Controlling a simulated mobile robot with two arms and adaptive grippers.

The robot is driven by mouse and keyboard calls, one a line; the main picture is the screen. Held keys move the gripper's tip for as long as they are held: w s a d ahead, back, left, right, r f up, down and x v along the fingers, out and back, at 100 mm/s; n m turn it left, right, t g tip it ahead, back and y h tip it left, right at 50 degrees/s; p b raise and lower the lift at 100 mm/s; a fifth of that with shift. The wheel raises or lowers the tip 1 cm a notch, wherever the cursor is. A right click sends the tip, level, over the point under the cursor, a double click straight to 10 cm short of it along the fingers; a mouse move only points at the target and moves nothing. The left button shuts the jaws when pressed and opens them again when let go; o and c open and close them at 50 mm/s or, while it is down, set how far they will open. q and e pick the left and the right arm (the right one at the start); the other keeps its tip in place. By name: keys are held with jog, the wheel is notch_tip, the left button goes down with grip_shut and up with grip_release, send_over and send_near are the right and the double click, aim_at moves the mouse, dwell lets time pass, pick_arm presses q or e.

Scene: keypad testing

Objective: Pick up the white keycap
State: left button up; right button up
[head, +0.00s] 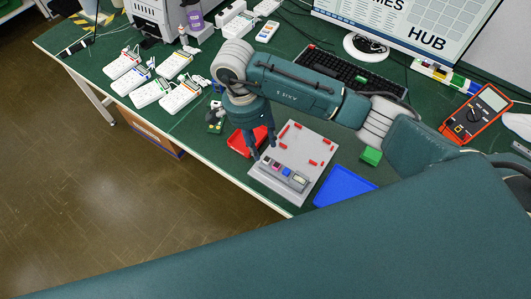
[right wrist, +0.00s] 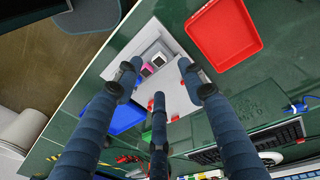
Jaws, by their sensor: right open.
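The white keycap (right wrist: 158,60) sits beside a pink keycap (right wrist: 147,69) on the pale test board (right wrist: 172,93) in the right wrist view. In the head view the white keycap (head: 266,160) is small, at the left end of the row along the front of the board (head: 317,141). My right gripper (head: 262,146) points down over the board's left part, near that end of the row. Its three fingers are spread and empty in the right wrist view (right wrist: 159,72), with the keycaps showing between the tips. My left gripper is not in view.
A red tray (right wrist: 223,33) lies beside the board, and a blue tray (head: 343,188) lies on its other side. A green block (head: 371,156), a black keyboard (head: 348,69) and an orange multimeter (head: 474,114) are nearby. Several white devices (head: 152,92) stand at the left.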

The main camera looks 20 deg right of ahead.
aim_at(266, 159)
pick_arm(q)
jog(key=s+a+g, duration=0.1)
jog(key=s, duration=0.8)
pick_arm(e)
jog(key=shift+s+d+f+p, duration=0.2)
jog(key=shift+f, duration=0.35)
jog(key=shift+s+d+f+p, duration=0.2)
jog(key=shift+f, duration=0.3)
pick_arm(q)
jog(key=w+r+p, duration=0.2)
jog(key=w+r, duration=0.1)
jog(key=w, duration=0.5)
pick_arm(e)
jog(key=f, duration=0.4)
jog(key=shift+d+f, duration=0.2)
jog(key=shift+d, duration=0.05)
jog(key=shift+f, duration=0.15)
jog(key=c, duration=0.4)
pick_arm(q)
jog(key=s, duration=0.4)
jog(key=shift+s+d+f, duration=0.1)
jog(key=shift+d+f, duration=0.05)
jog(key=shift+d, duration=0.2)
pick_arm(e)
jog(key=c, duration=0.4)
